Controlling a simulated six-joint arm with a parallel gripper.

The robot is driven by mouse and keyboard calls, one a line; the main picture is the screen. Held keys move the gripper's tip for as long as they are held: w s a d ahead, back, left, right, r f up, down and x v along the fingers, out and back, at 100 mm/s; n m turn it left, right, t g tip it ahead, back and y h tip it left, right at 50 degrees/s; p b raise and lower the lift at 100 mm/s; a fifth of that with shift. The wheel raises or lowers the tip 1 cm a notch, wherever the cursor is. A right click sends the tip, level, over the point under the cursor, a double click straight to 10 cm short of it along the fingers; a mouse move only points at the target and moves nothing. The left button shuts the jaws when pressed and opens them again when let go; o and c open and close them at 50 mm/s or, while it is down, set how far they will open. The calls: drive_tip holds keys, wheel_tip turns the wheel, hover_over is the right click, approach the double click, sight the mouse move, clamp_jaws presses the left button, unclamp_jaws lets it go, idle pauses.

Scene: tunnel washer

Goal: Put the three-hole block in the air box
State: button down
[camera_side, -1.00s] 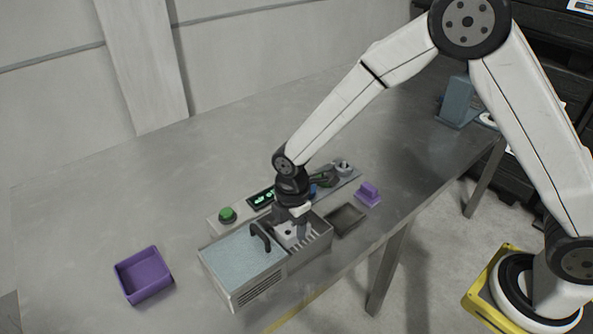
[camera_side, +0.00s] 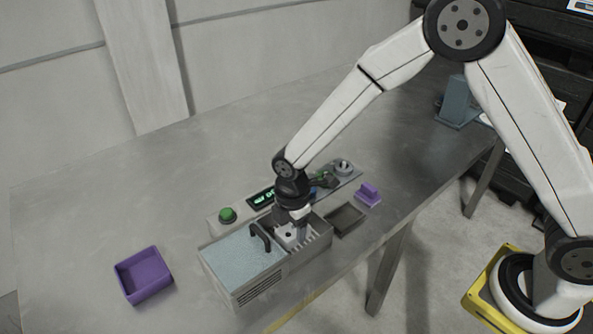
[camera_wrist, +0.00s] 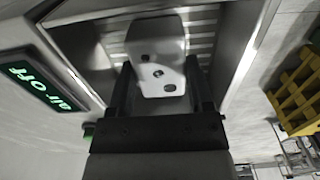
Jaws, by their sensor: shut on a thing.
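The three-hole block (camera_wrist: 158,45) is pale, with rounded corners and dark holes in its face. My gripper (camera_wrist: 159,72) is shut on it, with one dark finger along each side in the wrist view. In the side view, the block (camera_side: 288,236) is low in the open right-hand compartment, the air box (camera_side: 322,240), beneath my gripper (camera_side: 296,226). Slats show beyond the block in the wrist view. I cannot tell whether the block touches the box floor. My wrist hides part of the box's back edge.
A pale blue bath (camera_side: 240,262) with a dark handle (camera_side: 259,236) adjoins on the left. Behind stand a green button (camera_side: 227,215) and a display (camera_wrist: 42,86) reading "air off". A purple bin (camera_side: 143,275), a dark tray (camera_side: 346,219) and a purple piece (camera_side: 368,195) lie around.

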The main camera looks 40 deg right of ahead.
unclamp_jaws()
drive_tip(key=shift+r, duration=0.15)
drive_tip(key=shift+r, duration=3.65)
drive_tip(key=s+d+r+m+t, duration=0.2)
drive_tip(key=s+d+m, duration=1.1)
drive_tip(key=m, duration=0.5)
drive_tip(key=shift+d+t, duration=0.3)
drive_tip(key=shift+d, duration=0.7)
